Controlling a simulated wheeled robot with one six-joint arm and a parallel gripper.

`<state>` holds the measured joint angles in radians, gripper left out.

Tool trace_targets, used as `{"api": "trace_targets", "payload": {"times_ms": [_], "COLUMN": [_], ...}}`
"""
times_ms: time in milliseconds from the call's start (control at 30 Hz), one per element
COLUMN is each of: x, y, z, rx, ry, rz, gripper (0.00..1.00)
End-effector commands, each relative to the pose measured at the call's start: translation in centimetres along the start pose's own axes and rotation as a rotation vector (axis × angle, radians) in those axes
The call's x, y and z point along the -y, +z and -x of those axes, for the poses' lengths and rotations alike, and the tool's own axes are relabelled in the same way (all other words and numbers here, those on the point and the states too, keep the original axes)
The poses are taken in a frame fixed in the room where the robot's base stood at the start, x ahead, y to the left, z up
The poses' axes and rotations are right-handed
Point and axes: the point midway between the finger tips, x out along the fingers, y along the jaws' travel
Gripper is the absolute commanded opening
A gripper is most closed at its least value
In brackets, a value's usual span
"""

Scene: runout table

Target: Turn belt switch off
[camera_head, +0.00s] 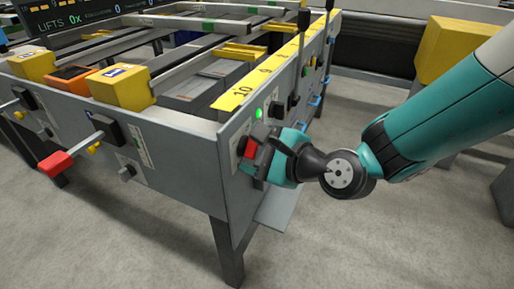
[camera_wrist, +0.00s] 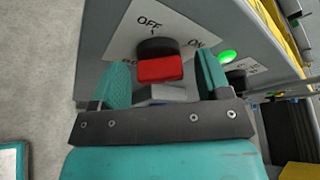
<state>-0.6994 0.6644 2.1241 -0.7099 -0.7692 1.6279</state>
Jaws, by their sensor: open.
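The belt switch (camera_wrist: 160,68) has a red handle on a black base, mounted on a white plate (camera_wrist: 122,42) marked OFF and ON. In the head view, the red part of the switch (camera_head: 250,147) shows on the grey end panel of the table. My gripper (camera_wrist: 163,76) is open, with one teal finger on each side of the red handle; I cannot tell whether they touch it. In the head view my gripper (camera_head: 262,157) is close to the panel and hides part of the switch. Which label the handle is set to is not clear.
A green lamp (camera_head: 259,113) is lit on the panel, and it also shows in the wrist view (camera_wrist: 227,56). Black levers (camera_head: 304,22) stand farther along this side. Another red-handled lever (camera_head: 55,164) sticks out at left. Open floor lies below my arm.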

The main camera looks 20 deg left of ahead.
Motion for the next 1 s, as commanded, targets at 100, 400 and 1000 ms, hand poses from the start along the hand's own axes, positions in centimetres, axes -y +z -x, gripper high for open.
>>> {"api": "trace_targets", "payload": {"times_ms": [100,400,1000], "x": [0.01,0.02,-0.28], "y": [0.0,0.0,-0.18], "z": [-0.02,0.01,-0.06], "rx": [0.0,0.0,0.001], "ry": [0.0,0.0,-0.071], "rz": [0.0,0.0,0.169], "gripper": [0.7,0.22,0.21]}}
